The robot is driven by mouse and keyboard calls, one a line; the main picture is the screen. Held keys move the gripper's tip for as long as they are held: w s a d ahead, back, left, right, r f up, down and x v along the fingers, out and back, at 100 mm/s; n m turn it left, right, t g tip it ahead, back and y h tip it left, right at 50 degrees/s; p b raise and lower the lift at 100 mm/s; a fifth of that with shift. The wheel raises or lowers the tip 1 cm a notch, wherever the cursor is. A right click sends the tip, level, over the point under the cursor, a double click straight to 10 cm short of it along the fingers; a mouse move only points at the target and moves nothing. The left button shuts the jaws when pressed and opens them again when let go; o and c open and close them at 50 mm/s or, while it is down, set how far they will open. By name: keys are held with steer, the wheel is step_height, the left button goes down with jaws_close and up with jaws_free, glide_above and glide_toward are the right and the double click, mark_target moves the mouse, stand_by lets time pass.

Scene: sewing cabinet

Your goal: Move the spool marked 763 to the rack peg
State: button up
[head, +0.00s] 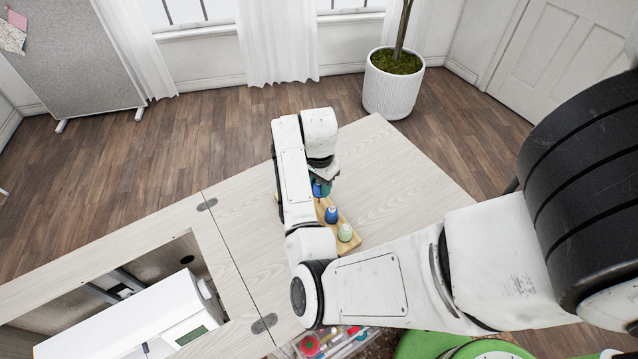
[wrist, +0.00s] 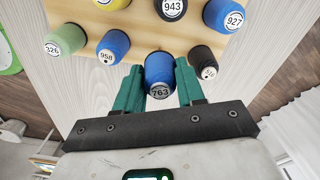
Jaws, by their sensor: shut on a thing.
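The blue spool marked 763 (wrist: 159,72) is between the two teal fingers of my gripper (wrist: 160,66) in the wrist view, with its label end toward the camera. My gripper is shut on it. The spool overlaps the near edge of the wooden rack (wrist: 140,38); I cannot tell whether it touches the rack. No bare peg is clear to me. In the head view my gripper (head: 324,184) is at the far end of the rack (head: 325,206), partly hidden by my arm.
Blue spool 958 (wrist: 113,46) and a dark spool (wrist: 204,61) flank the held spool. Green 326 (wrist: 66,39), black 943 (wrist: 172,8) and blue 927 (wrist: 224,15) stand around. The pale table (head: 390,170) is clear on the right. A white sewing machine (head: 135,318) sits left.

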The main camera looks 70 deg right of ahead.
steer(key=shift+f+b, duration=0.7)
steer(key=shift+f, duration=0.85)
steer(key=o, duration=1.1)
step_height(320, 180, up, 11)
steer(key=shift+b, duration=0.45)
steer(key=shift+f, duration=0.1)
